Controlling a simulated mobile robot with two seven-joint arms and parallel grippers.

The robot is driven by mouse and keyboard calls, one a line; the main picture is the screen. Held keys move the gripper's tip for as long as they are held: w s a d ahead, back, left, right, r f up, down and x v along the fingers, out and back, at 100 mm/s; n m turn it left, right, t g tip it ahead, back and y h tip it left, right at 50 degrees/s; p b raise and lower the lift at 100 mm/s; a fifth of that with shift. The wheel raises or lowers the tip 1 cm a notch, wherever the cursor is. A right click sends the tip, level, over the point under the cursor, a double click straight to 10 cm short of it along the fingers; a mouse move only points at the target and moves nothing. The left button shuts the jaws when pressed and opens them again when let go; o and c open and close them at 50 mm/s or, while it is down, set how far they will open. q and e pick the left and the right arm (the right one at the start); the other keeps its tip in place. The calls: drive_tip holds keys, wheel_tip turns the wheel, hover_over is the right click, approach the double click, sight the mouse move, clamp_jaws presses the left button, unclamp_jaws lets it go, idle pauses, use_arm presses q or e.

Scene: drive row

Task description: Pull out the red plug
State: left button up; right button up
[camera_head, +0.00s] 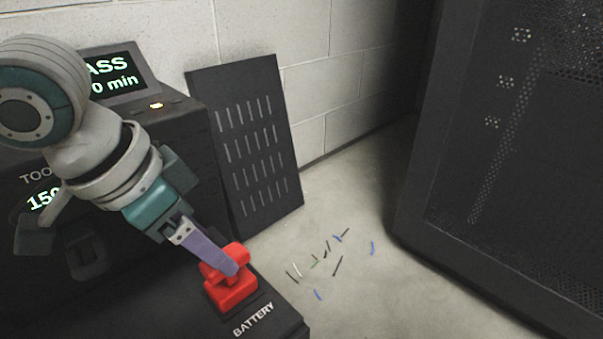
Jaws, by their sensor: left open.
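The red plug (233,292) sits on a black surface beside the white word BATTERY. It has a blocky lower part and a bar-like top. My left gripper (234,266) comes down from the upper left, with its purple finger reaching the top of the plug. The finger covers part of the plug's top, and the other finger is hidden. The jaws are open at the plug; I cannot tell whether they touch it. My right gripper is not in view.
A dark slotted panel (225,177) leans against the white block wall behind. A black cabinet with a perforated front (500,160) stands at the right. Short bits of wire (337,265) lie on the grey floor between. A lit display (112,76) is behind my arm.

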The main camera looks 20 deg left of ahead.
use_arm(q)
drive_tip(key=b+x, duration=0.1)
drive_tip(key=x, duration=0.1)
drive_tip(key=shift+w+f, duration=0.1)
drive_tip(key=shift+f, duration=0.25)
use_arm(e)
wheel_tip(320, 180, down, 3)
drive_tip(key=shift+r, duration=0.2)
use_arm(q)
drive_tip(key=shift+w+d, duration=0.1)
drive_tip(key=shift+c, duration=0.2)
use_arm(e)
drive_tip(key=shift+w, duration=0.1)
use_arm(q)
drive_tip(key=shift+c, duration=0.8)
clamp_jaws()
